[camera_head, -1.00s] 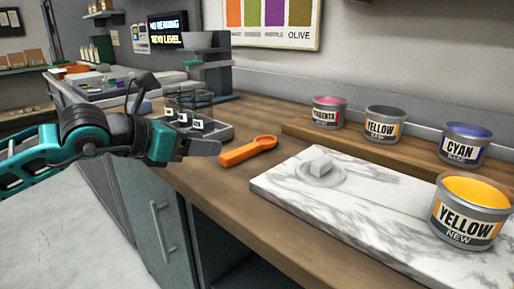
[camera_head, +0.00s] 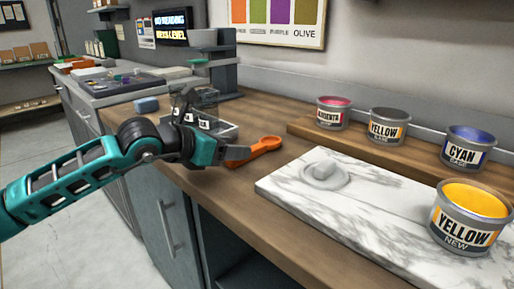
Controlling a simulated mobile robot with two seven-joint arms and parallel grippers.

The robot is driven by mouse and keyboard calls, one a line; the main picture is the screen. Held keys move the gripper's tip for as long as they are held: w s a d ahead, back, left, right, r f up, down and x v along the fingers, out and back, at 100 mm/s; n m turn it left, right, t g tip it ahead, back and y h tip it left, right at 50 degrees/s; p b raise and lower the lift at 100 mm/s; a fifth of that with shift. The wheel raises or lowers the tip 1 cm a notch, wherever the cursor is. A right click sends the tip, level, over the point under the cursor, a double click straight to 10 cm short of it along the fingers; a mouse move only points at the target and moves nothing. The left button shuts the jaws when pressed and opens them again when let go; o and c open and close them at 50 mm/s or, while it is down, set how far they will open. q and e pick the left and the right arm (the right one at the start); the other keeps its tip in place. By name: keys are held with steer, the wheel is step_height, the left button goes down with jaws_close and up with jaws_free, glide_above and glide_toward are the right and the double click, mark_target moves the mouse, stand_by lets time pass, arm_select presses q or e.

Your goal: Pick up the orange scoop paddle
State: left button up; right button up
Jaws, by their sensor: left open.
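The orange scoop paddle (camera_head: 262,145) lies on the wooden counter, left of the marble slab. Its round end points to the back right, and its near end is partly hidden behind my left gripper. My left gripper (camera_head: 240,154) comes in from the left, open, with its fingertips at the handle end of the paddle. I cannot tell whether the fingers touch it or straddle it. My right gripper is not in view.
Magenta (camera_head: 333,113), yellow (camera_head: 387,126) and cyan (camera_head: 467,148) tins stand on a raised wooden shelf. A rack of jars (camera_head: 209,125) stands just behind my gripper.

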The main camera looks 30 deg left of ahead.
mark_target(256, 151)
arm_select(q)
steer(key=shift+x, duration=2.85)
steer(key=shift+a, duration=0.1)
jaws_close()
